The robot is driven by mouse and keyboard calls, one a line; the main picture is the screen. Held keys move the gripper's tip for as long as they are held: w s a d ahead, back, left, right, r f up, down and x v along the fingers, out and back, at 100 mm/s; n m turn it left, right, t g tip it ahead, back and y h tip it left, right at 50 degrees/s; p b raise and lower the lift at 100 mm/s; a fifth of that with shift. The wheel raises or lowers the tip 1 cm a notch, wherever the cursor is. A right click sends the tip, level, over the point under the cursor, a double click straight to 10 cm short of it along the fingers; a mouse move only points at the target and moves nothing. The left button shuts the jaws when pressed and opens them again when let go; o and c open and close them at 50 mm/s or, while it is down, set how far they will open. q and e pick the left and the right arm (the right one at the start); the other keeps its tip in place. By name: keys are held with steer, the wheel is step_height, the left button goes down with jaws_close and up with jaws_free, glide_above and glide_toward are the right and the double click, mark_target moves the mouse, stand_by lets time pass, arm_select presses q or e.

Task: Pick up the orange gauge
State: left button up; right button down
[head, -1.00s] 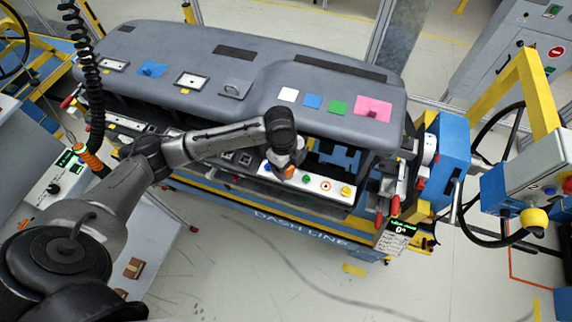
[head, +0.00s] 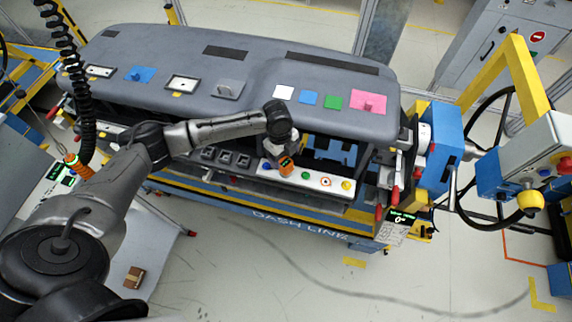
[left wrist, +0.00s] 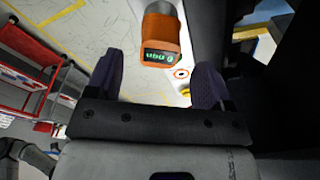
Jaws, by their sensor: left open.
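The orange gauge (left wrist: 160,38) has a small lit green display and shows in the left wrist view just ahead of my left gripper (left wrist: 158,75), between the lines of its two dark fingers. The fingers are apart and nothing shows clasped between them. In the head view the orange gauge (head: 287,165) is small, at the white button panel (head: 318,180) on the front of the dashboard, right below my left gripper (head: 284,147), which partly hides it. Whether the fingers touch it cannot be told. My right gripper is not in view.
The grey dashboard (head: 240,70) lies just behind the gripper, with coloured pads on top. A black coiled hose (head: 72,95) hangs at the left. A blue and yellow frame with a steering wheel (head: 490,215) stands at the right.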

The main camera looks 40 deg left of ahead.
mark_target(285, 162)
arm_select(q)
steer(key=shift+d+f, duration=0.1)
steer(key=shift+f, duration=0.3)
steer(key=f, duration=0.1)
steer(key=f+p, duration=0.1)
steer(key=f, duration=0.1)
steer(key=shift+d+f, duration=0.15)
steer(key=shift+d, duration=0.1)
steer(key=shift+d+f+p, duration=0.1)
steer(key=shift+f+p, duration=0.2)
steer(key=shift+f, duration=0.3)
steer(key=c, duration=0.9)
steer(key=shift+c, duration=0.5)
steer(key=shift+r, duration=0.15)
